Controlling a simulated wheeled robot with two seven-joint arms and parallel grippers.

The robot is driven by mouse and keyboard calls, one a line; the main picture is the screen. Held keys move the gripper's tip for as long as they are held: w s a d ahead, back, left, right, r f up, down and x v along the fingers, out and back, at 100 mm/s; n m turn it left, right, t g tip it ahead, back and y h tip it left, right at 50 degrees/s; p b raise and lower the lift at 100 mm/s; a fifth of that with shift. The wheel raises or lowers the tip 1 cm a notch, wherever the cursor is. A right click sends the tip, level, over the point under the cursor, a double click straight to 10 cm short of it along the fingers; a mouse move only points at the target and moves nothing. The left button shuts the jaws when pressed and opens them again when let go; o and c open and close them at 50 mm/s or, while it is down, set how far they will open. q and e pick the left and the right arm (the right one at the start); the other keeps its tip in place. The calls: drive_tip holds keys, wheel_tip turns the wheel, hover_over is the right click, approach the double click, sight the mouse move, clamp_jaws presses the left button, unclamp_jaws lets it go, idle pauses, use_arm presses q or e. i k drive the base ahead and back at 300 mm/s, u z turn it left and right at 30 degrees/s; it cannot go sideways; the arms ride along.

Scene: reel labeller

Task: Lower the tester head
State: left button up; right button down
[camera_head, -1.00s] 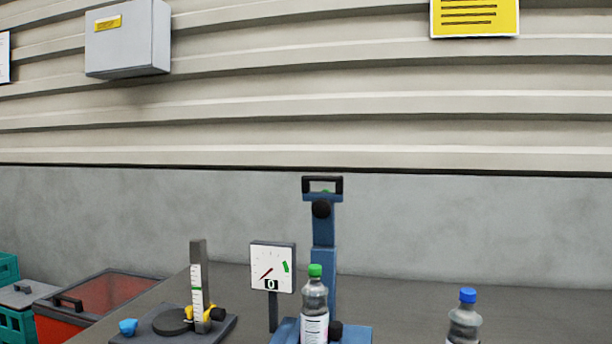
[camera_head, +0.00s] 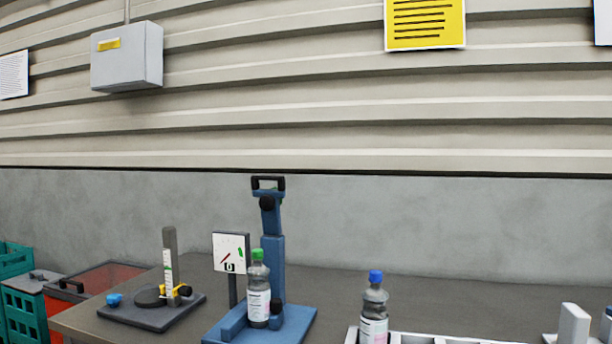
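The blue tester (camera_head: 273,253) stands on the grey table, its column rising from a flat blue base (camera_head: 297,325). Its head, with a black handle (camera_head: 268,183) and a dark knob (camera_head: 267,202), is at the top of the column, well above the bottle. A bottle with a green cap (camera_head: 258,290) stands upright on the base in front of the column. A white dial gauge (camera_head: 231,252) on a dark post is just left of the bottle; its needle is red. Neither of my grippers shows in the view.
A dark measuring stand (camera_head: 152,314) with an upright scale is at left, a blue cap (camera_head: 114,299) on it. Red and teal crates (camera_head: 20,300) are at the left edge.

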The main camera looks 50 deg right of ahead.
sight(269, 201)
drive_tip(key=z, duration=0.7)
